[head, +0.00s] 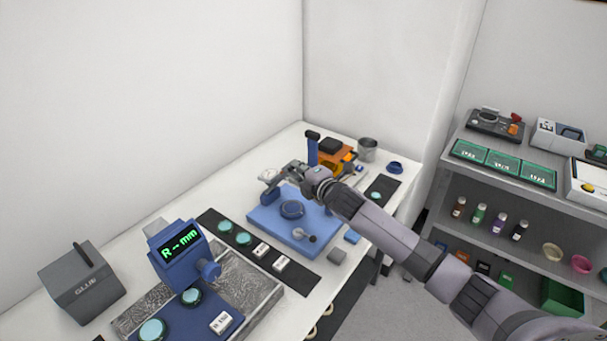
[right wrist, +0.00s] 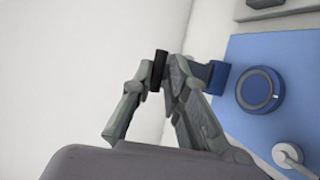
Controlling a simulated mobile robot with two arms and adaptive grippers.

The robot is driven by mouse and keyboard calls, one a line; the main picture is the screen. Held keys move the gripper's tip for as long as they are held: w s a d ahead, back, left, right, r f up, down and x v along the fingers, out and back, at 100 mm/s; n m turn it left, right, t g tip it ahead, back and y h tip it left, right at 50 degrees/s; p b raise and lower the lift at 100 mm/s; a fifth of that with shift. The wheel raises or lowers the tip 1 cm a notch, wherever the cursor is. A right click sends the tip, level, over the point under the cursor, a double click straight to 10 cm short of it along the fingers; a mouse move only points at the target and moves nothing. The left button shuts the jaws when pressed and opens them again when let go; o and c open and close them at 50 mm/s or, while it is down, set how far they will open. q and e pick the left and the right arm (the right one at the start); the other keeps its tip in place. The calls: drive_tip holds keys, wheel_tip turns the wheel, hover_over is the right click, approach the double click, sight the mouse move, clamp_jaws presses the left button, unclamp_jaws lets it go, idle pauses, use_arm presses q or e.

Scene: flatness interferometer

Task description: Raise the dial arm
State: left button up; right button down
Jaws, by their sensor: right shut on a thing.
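The blue gauge stand has a flat blue base (head: 262,222), a round dark blue stage (head: 291,209) and an upright blue post (head: 312,150) with a black top. A small pale dial (head: 268,175) shows just left of my right gripper (head: 291,169), above the base. In the right wrist view, my right gripper (right wrist: 160,76) is shut on a short black piece (right wrist: 159,66), which I take for part of the dial arm. A blue part (right wrist: 216,77) shows beside the right finger. The fingers hide most of the arm. My left gripper is out of view.
An orange and black device (head: 335,153) and a grey cup (head: 367,149) stand behind the gripper. A dark mat (head: 296,269) with white blocks and teal discs lies in front. A blue display unit (head: 178,252) is at front left; a shelf (head: 490,212) stands right.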

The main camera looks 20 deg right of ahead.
drive_tip(key=shift+w+a+r, duration=0.1)
drive_tip(key=shift+w+r, duration=0.1)
drive_tip(key=shift+r, duration=0.15)
drive_tip(key=c, duration=2)
unclamp_jaws()
drive_tip(key=o, duration=0.3)
drive_tip(key=shift+f, duration=0.25)
drive_tip(key=shift+o, duration=0.2)
drive_tip(key=v, duration=1.2)
drive_tip(key=shift+f, duration=0.1)
